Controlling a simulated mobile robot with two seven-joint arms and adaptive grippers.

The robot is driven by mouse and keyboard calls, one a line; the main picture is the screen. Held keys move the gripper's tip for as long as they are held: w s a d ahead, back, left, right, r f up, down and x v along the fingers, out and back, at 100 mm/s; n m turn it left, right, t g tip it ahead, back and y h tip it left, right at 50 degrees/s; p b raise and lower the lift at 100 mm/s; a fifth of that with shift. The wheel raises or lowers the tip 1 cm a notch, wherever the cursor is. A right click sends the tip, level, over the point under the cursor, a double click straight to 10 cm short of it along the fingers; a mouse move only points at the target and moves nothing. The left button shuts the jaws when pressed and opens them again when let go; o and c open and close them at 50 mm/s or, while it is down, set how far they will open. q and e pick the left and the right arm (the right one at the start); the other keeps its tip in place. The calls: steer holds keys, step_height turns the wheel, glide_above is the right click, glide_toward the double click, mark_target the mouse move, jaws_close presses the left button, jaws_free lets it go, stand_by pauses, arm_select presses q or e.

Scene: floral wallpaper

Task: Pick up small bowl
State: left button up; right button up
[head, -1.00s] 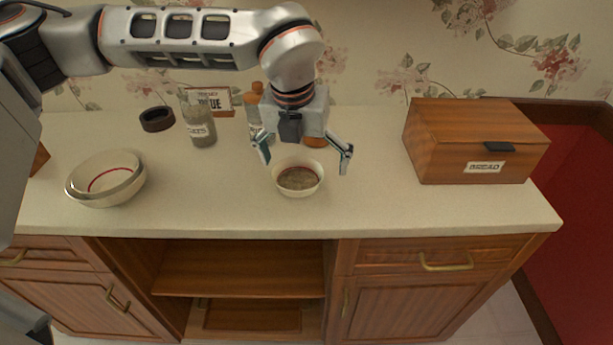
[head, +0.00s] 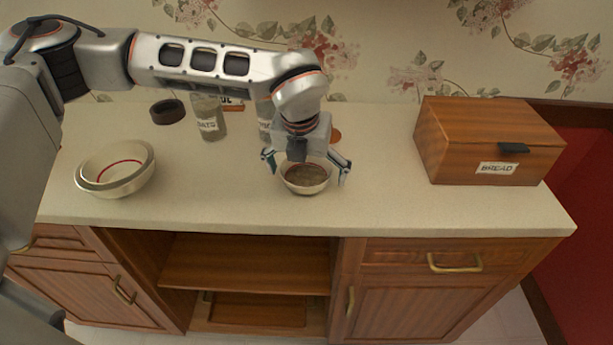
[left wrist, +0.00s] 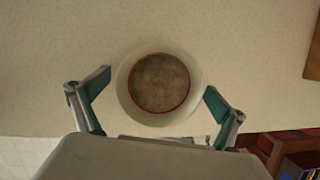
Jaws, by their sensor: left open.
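The small bowl (head: 306,187) is cream-white with a red ring around a grey-brown inside, and it stands upright on the counter. It also shows in the left wrist view (left wrist: 159,115), between the fingers. My left gripper (head: 306,172) is open and low over the bowl, with one finger on either side and gaps to the rim. Part of the bowl's back rim is hidden behind the gripper in the head view. A stack of larger cream bowls (head: 116,186) stands at the left of the counter. My right gripper is not in view.
A wooden bread box (head: 490,140) stands on the right of the counter. A labelled glass jar (head: 209,118) and a dark ring-shaped object (head: 168,111) stand at the back left. The counter (head: 390,205) between the small bowl and the bread box is clear.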

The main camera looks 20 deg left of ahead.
mark_target(306, 183)
arm_select(q)
steer(key=c, duration=1.3)
steer(key=shift+r, duration=0.1)
step_height(306, 183, up, 20)
steer(key=shift+p, duration=0.7)
